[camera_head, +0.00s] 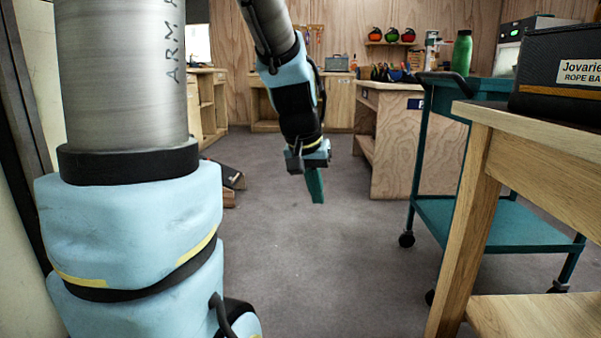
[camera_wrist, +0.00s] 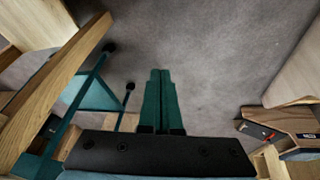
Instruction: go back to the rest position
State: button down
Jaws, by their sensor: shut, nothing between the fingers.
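My gripper (camera_head: 315,186) hangs in the air over the open floor, pointing down, in the head view. Its teal fingers are together and hold nothing. In the wrist view the two fingers (camera_wrist: 160,98) lie side by side, closed, with bare grey floor beyond their tips. Nothing touches the gripper.
A wooden table (camera_head: 478,200) with a black rope bag (camera_head: 560,70) stands at the right. A teal cart (camera_head: 480,222) with a green bottle (camera_head: 462,52) is beside it. A wooden workbench (camera_head: 395,140) stands behind. The grey floor (camera_head: 310,265) in the middle is clear.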

jog(key=s+a+f+n+g+y+p, duration=0.2)
jog(key=s+a+f, duration=0.4)
jog(key=s+a, duration=0.3)
notch_tip(320, 180, up, 38)
jog(key=w+a+p, duration=0.1)
jog(key=p, duration=3.6)
jog(key=shift+f+p, duration=0.2)
jog(key=shift+p, duration=0.2)
